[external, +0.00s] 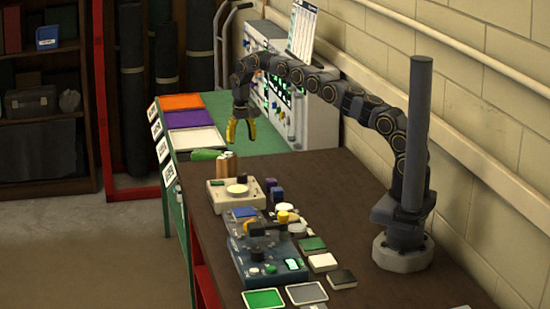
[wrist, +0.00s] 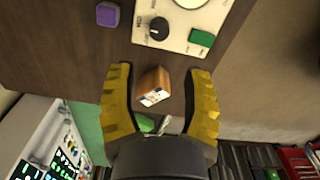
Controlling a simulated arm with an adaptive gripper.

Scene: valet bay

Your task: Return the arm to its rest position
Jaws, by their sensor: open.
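My gripper (external: 241,140) hangs from my outstretched arm with its yellow fingers pointing down, over the far end of the brown table (external: 330,190). In the wrist view my gripper (wrist: 160,70) is open, and its two fingers stand wide apart. A wooden-brown block (wrist: 155,82) with a pale printed face appears between the fingers, apparently below them and not held. In the external view the brown block (external: 223,165) stands on the table below the gripper, with a clear gap between them. My arm reaches away from its base at the near right of the table.
A cream panel (external: 216,196) with a round disc and a blue device (external: 243,262) stand on the table. Dark purple blocks (external: 277,194) lie beside the panel. Orange, purple and white trays (external: 182,102) sit on the green bench beyond. A block wall (external: 480,140) runs along the right.

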